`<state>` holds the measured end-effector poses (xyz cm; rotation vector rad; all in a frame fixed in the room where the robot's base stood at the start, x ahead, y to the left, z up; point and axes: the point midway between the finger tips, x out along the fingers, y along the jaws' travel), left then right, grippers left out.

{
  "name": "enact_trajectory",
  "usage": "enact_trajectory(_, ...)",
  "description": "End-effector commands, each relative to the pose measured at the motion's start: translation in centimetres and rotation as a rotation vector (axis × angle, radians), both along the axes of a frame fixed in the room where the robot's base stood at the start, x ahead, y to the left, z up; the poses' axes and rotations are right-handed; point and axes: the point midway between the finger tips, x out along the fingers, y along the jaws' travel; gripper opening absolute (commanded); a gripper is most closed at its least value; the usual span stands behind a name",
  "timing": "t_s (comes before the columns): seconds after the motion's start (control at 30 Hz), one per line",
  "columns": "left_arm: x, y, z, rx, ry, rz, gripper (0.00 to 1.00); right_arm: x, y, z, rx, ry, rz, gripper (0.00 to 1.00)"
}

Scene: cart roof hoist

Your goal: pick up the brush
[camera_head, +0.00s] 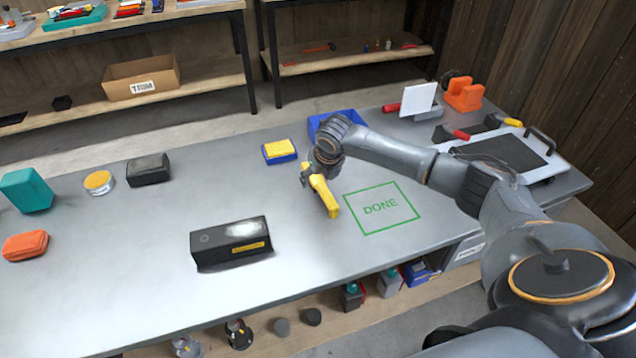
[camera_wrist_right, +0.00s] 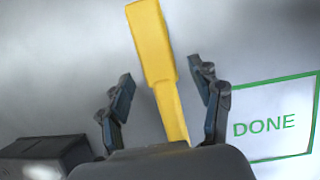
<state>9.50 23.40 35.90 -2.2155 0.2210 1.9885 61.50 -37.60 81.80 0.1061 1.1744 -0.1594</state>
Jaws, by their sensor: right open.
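A long yellow object (camera_head: 326,196), which looks like the brush, is on the grey table left of the green DONE square. No bristles can be made out. My right gripper (camera_head: 314,176) is over its far end. In the right wrist view the yellow brush (camera_wrist_right: 154,50) runs between the two spread fingers of the right gripper (camera_wrist_right: 163,78), with a gap on each side. The fingers are open and hold nothing. My left gripper is not in view.
A black box (camera_head: 225,250) lies to the left, and a yellow-and-blue block (camera_head: 280,151) behind it. A blue tray (camera_head: 320,122) is partly hidden by my right arm. The green DONE square (camera_head: 381,207) is empty. A white board (camera_head: 560,160) with tools is at the right.

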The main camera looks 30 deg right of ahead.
Motion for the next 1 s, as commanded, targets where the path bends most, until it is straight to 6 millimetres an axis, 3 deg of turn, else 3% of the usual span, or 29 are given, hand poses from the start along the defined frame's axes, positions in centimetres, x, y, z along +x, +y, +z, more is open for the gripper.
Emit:
enact_trajectory(0.13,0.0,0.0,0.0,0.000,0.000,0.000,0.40,0.6,-0.1,-1.6,0.001,0.000,-0.001,0.64)
enact_trajectory(0.4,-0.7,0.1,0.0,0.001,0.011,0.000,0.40,0.7,-0.2,-1.9,0.000,-0.001,0.000,0.64)
enact_trajectory(0.7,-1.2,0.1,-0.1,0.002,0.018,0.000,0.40,0.7,-0.2,-1.9,0.000,-0.001,0.000,0.05)
enact_trajectory(1.0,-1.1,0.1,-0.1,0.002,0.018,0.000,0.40,0.8,-0.2,-1.7,0.000,-0.002,0.000,0.03)
